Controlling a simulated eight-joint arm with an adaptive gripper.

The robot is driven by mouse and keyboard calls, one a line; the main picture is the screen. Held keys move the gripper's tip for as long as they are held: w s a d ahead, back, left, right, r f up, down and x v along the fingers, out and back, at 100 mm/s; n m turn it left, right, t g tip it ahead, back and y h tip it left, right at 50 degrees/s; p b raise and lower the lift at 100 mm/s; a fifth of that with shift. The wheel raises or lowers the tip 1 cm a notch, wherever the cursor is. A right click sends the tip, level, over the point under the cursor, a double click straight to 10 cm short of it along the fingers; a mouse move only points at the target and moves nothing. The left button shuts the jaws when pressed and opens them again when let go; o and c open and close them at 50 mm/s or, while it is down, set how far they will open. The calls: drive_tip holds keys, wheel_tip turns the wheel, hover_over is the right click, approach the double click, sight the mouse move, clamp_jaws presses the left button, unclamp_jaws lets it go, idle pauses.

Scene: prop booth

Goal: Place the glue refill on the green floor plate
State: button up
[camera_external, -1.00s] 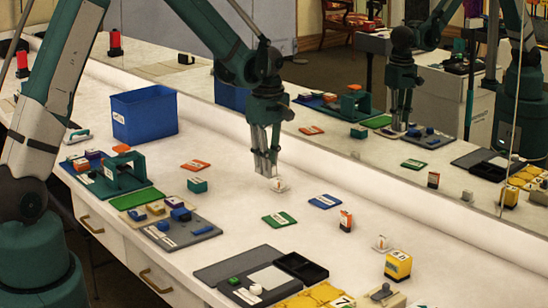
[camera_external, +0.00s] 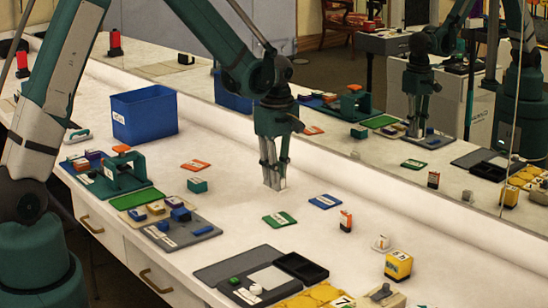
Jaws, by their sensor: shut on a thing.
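My gripper (camera_external: 273,186) points straight down at the bench, left of and behind the green floor plate (camera_external: 280,219). Its fingers are shut on a small pale thing (camera_external: 282,184), which I take to be the glue refill. The fingers hide most of it, and only a pale bit shows at their right side. It is at or very near the bench top; I cannot tell if it is lifted. The green floor plate lies flat with a white label and nothing on it.
A blue floor plate (camera_external: 325,201) and an orange one (camera_external: 196,165) lie nearby. A teal block (camera_external: 197,185), an orange-and-white block (camera_external: 346,221), a small white item (camera_external: 381,243) and a yellow block (camera_external: 398,265) stand around. A blue bin (camera_external: 145,114) is farther left. A mirror backs the bench.

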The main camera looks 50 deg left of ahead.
hover_over(277, 218)
drive_tip(key=shift+s+f, duration=0.1)
drive_tip(key=shift+f, duration=2.5)
drive_tip(key=shift+f+b, duration=0.5)
drive_tip(key=shift+f, duration=1.4)
drive_tip(key=shift+f, duration=0.15)
drive_tip(key=o, duration=0.8)
drive_tip(key=shift+r, duration=0.25)
wheel_tip(277, 218, up, 12)
drive_tip(key=shift+f+p, duration=0.1)
drive_tip(key=shift+p, duration=0.6)
